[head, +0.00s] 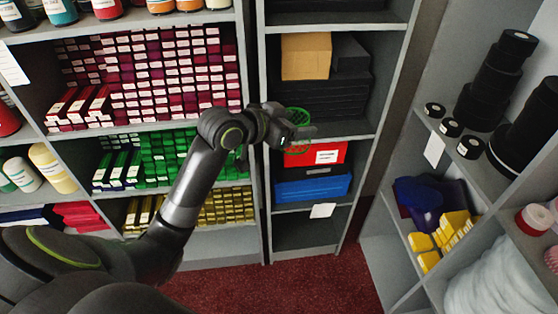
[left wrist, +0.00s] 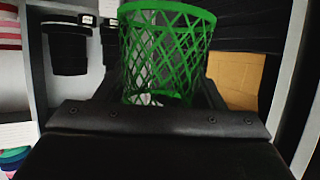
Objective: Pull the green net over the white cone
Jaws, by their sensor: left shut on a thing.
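The green net (head: 297,116) is an open mesh tube at the end of my left gripper (head: 291,131), in front of the middle shelf column. In the left wrist view the green net (left wrist: 168,52) stands between the dark fingers, its wide rim toward the top of the picture. My left gripper is shut on it. Some pale patches show through the mesh low down, but I cannot tell what they are. I cannot make out the white cone in either view. My right gripper is not in view.
The middle column holds a tan box (head: 306,56), a red bin (head: 318,155) and a blue bin (head: 312,187). Shelves of coloured swatches stand at left. Black cylinders (head: 489,85) and yellow blocks (head: 447,238) are on the right shelves. Red carpet (head: 262,287) lies open below.

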